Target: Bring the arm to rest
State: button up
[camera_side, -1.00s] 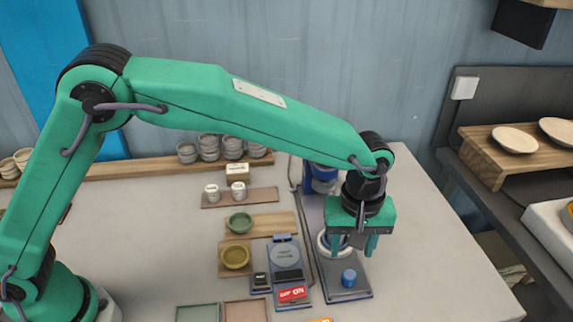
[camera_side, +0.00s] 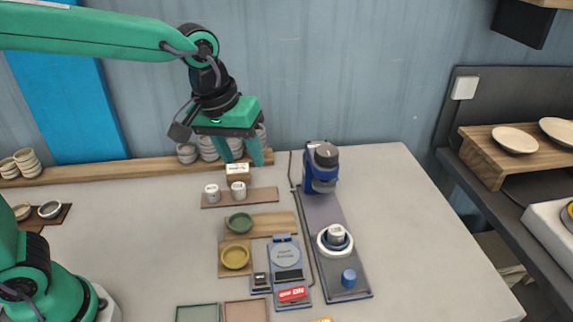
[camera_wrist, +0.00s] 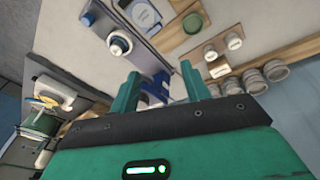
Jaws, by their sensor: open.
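My gripper (camera_side: 246,153) is open and empty. In the side view it hangs in the air in front of the back wall, over the stacked cups (camera_side: 209,148) on the back shelf. Its two green fingers are spread apart. In the wrist view my gripper (camera_wrist: 160,90) shows both fingers apart with nothing between them. The blue machine (camera_side: 320,168) stands at the back of its long dark base, and a white ring-shaped part (camera_side: 323,250) with a cup-like piece in it rests near the front of that base.
A green bowl (camera_side: 240,223) and a yellow bowl (camera_side: 235,257) sit on wooden boards. Two white cups (camera_side: 238,190) stand on another board. A blue scale (camera_side: 285,255) lies beside the base. A wooden stand with plates (camera_side: 514,140) is far right. The right table area is clear.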

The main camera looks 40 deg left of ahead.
jog(key=s+a+m+t+y, duration=0.1)
jog(key=s+a+m+t, duration=0.2)
jog(key=s+a, duration=1)
jog(key=shift+s+f+m, duration=0.15)
jog(key=shift+s+m, duration=0.15)
jog(key=shift+s, duration=0.15)
